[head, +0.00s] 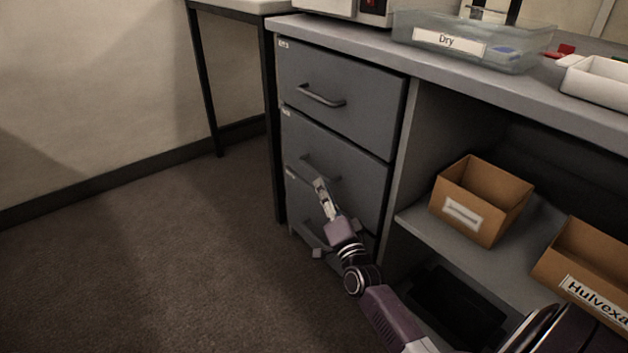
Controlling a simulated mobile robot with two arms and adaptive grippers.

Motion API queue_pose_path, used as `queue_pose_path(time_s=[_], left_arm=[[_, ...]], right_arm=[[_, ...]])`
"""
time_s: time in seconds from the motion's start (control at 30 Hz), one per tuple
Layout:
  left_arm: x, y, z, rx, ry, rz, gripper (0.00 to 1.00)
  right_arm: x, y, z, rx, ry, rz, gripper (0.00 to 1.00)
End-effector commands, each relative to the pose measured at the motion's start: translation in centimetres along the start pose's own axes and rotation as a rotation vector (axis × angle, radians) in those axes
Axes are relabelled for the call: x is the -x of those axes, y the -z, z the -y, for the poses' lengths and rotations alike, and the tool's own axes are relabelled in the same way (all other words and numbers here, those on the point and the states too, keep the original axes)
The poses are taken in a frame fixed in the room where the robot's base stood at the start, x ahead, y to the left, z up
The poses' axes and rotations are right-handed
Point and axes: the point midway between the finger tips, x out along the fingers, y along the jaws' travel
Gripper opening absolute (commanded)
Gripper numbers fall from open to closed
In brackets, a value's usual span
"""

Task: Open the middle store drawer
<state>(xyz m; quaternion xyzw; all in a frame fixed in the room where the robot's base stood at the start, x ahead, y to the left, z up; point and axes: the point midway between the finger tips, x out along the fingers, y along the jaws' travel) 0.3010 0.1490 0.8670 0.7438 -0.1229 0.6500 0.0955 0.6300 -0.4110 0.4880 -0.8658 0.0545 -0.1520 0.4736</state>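The grey drawer unit has drawers stacked under the bench top. The middle store drawer (350,157) looks shut, its front in line with the top drawer (350,77). Its dark bar handle (311,163) is partly covered by my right gripper. My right gripper (319,184) reaches up from the lower right, with its tips at or just in front of this handle. Contact cannot be made out. The fingers are small and seen from behind, so whether they are open or shut is unclear. The bottom drawer is largely hidden behind my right arm. My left gripper is not in view.
Right of the drawers, an open shelf holds a cardboard bin (482,196) and another labelled bin (585,262). A clear "Dry" tray (472,42) stands on the bench top (540,97). The carpet (170,265) in front and left is clear. A side table (240,6) stands behind.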

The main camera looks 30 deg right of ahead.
Motion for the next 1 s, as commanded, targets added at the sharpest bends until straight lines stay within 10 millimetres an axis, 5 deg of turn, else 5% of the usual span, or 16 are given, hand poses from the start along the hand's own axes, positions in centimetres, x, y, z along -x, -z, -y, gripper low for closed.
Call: queue_pose_path(time_s=[0.5, 0.9, 1.0], left_arm=[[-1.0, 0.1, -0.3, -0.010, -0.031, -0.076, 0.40], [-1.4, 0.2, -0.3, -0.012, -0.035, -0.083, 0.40], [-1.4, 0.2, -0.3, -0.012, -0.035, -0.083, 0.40]], right_arm=[[-6.7, -0.1, -0.2, 0.001, -0.001, -0.001, 0.16], [-7.5, 0.0, -0.1, 0.001, -0.002, 0.001, 0.16], [-7.4, 0.0, -0.1, 0.001, -0.002, 0.001, 0.05]])
